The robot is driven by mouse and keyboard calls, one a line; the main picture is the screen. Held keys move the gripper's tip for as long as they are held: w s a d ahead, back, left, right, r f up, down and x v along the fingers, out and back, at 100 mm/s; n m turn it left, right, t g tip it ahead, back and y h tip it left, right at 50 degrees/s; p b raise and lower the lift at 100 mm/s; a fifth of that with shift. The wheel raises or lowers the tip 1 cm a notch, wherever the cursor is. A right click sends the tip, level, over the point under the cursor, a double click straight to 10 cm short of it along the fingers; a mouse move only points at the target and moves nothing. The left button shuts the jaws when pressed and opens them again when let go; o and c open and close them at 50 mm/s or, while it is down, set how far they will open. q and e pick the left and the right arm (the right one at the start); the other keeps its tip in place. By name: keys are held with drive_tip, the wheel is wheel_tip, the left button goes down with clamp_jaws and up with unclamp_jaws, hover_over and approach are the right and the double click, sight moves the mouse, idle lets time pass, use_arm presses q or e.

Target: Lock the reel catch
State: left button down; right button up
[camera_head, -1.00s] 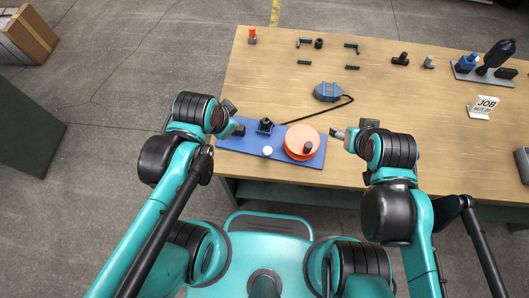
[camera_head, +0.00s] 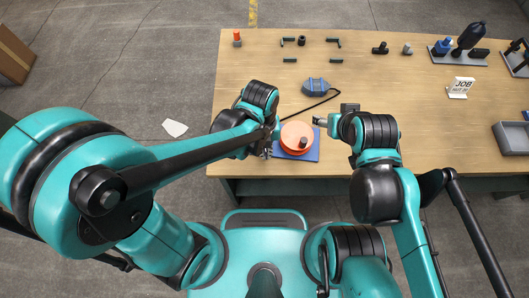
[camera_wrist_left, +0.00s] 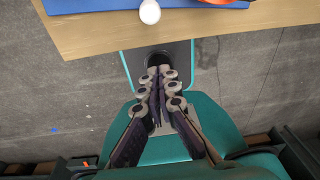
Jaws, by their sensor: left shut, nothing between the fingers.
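The orange reel (camera_head: 296,134) with its dark handle (camera_head: 303,143) sits on the blue board (camera_head: 312,153) at the table's front edge. My left arm hides the board's left part in the head view. My left gripper (camera_head: 266,152) is beside the reel's left side, fingers shut and empty. In the left wrist view its fingers (camera_wrist_left: 158,90) point toward the table edge, with a white round knob (camera_wrist_left: 149,12) on the board beyond them, apart from them. I cannot make out the reel catch for certain. My right gripper (camera_head: 319,121) is right of the reel; its finger gap is unclear.
A blue-grey device (camera_head: 315,86) with a black cable lies behind the reel. Several small dark parts, an orange-topped item (camera_head: 237,38) and a JOB sign (camera_head: 461,87) stand farther back. A grey tray (camera_head: 513,138) is at right.

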use_arm(q)
drive_tip(key=shift+f, duration=0.1)
drive_tip(key=f+b, duration=0.1)
drive_tip(key=f, duration=0.2)
drive_tip(key=f+b, duration=0.2)
drive_tip(key=f, duration=0.1)
drive_tip(key=s+f+b, duration=0.1)
drive_tip(key=f+b, duration=0.1)
drive_tip(key=f, duration=0.2)
drive_tip(key=shift+d, duration=0.25)
drive_tip(key=w, duration=0.3)
drive_tip(key=shift+a+r, duration=0.1)
drive_tip(key=shift+r, duration=0.3)
drive_tip(key=shift+w+r, duration=0.15)
drive_tip(key=shift+w, duration=0.3)
use_arm(e)
wheel_tip(320, 180, down, 5)
drive_tip(key=shift+f, duration=0.1)
use_arm(q)
drive_tip(key=shift+r, duration=0.1)
use_arm(e)
drive_tip(key=shift+a, duration=0.1)
